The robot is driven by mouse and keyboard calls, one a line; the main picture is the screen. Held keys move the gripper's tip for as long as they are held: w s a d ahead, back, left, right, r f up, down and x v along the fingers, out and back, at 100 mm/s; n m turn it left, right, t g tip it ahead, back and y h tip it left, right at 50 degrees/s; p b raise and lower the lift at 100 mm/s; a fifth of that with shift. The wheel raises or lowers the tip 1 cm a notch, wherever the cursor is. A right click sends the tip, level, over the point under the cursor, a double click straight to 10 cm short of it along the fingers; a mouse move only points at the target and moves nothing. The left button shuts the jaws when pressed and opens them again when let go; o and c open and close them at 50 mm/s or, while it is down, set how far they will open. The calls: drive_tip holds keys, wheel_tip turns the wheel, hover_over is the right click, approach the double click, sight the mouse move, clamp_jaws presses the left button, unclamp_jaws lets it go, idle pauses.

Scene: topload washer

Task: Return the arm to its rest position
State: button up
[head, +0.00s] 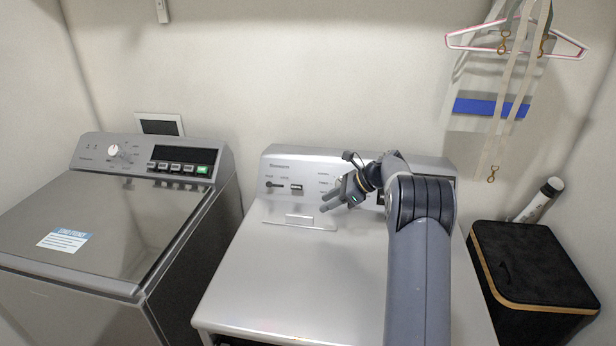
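My arm reaches up from the bottom right over the right-hand machine and bends back left at its far end. My gripper (325,204) is above the rear of that machine's top, in front of its control panel (285,185), pointing left. Two dark fingers show with a small gap between them, and nothing is seen between them. Whether the gripper touches the panel or top cannot be told. My arm hides the right part of the panel and top.
The right-hand machine's white top (300,270) is otherwise clear. A top-load washer (90,240) with a closed lid stands at left. A black bin (530,265) is at right with a bottle (537,203) behind it. Hangers (465,38) hang on the back wall.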

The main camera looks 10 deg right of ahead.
sight(298, 215)
drive_tip(key=p+x, duration=0.2)
drive_tip(key=x, duration=0.8)
drive_tip(key=shift+w+a+f, duration=0.1)
drive_tip(key=shift+a+f, duration=0.05)
drive_tip(key=shift+a, duration=0.05)
drive_tip(key=shift+r+p, duration=0.4)
drive_tip(key=shift+r, duration=0.1)
